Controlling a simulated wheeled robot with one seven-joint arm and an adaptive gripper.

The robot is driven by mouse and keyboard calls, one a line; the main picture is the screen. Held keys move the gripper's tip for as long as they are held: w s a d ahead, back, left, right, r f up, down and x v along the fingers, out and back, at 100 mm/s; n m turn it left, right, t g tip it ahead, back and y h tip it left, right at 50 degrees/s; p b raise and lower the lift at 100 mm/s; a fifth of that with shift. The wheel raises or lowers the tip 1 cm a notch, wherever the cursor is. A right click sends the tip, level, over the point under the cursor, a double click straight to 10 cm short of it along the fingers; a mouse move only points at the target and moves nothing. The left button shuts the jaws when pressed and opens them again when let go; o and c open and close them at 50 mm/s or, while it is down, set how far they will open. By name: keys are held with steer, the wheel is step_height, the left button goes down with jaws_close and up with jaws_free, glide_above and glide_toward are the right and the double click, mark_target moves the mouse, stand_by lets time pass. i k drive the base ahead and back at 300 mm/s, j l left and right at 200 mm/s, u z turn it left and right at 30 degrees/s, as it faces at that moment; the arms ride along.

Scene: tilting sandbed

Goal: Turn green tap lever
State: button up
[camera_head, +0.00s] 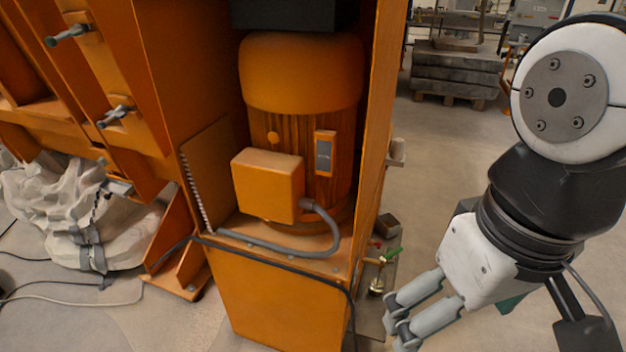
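The green tap lever (394,253) sits on a small brass tap (378,284), low beside the right side of the orange machine. The lever slants up to the right. My gripper (396,322) is to the right of the tap and lower in the picture, with its grey fingers pointing left. A gap shows between the fingers, and I see nothing held there. The gripper looks apart from the lever, but the depth between them is hard to judge. The tap's lower end is hard to make out.
The orange machine (290,300) with its motor (302,75) fills the middle. A black cable (265,258) runs across its front and down near the tap. A small brown block (387,224) lies behind the lever. Open floor (440,160) lies behind my gripper.

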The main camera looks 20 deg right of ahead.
mark_target(382, 260)
steer(key=i+l, duration=0.1)
steer(key=l, duration=0.45)
steer(key=i+l, duration=0.1)
steer(key=l, duration=0.5)
steer(key=i+l, duration=0.1)
steer(key=l, duration=0.45)
steer(key=u, duration=0.05)
